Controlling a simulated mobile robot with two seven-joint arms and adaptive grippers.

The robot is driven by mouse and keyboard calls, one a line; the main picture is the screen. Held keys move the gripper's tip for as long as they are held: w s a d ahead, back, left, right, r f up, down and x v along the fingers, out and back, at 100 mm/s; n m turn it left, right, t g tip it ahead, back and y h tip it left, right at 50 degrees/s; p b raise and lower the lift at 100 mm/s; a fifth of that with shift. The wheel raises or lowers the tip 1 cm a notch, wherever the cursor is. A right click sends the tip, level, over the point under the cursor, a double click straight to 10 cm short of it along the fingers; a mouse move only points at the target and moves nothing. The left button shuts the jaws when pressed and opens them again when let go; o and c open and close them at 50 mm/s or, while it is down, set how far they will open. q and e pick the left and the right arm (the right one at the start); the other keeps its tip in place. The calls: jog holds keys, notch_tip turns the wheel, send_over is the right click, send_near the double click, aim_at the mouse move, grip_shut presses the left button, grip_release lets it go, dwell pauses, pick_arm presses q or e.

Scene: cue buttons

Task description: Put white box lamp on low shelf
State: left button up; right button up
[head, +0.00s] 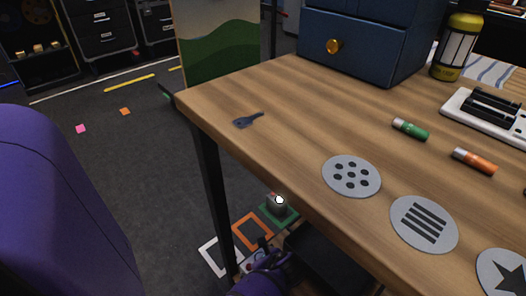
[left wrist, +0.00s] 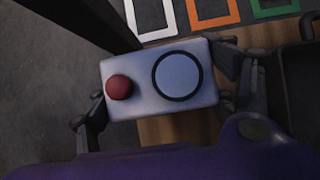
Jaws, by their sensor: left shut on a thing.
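The white box lamp (left wrist: 140,98) shows in the left wrist view, with a red button and a dark-rimmed round pale disc facing the camera. My left gripper (left wrist: 164,94) is shut on it, with a finger at each side. In the head view my left gripper (head: 262,257) is low, beside the table's front leg, and only a bit of the lamp shows there. A wooden surface (left wrist: 180,128), seemingly the low shelf, shows behind the lamp in the left wrist view. I cannot tell whether the lamp touches it. My right gripper is not in view.
A dark table leg (head: 214,190) stands close to my left gripper. White (head: 208,262), orange (head: 240,237) and green (head: 291,221) squares lie on the floor, with a small lit object (head: 277,204) on the green one. The tabletop (head: 290,120) above holds discs, batteries and a key.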

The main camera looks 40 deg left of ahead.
pick_arm(q)
jog(key=shift+w+f+b, duration=0.45)
jog(key=shift+w+f, duration=0.25)
jog(key=shift+f, duration=0.05)
notch_tip(320, 180, down, 4)
jog(key=shift+r+b, duration=0.25)
jog(key=shift+b, duration=1)
jog(key=shift+w+r, duration=0.15)
jog(key=shift+r, duration=0.05)
jog(key=shift+f, duration=0.2)
jog(key=o, duration=1.6)
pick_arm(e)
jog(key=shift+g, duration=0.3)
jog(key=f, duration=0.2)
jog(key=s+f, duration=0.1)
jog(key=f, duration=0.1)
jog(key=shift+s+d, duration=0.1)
pick_arm(q)
jog(key=shift+o, duration=0.2)
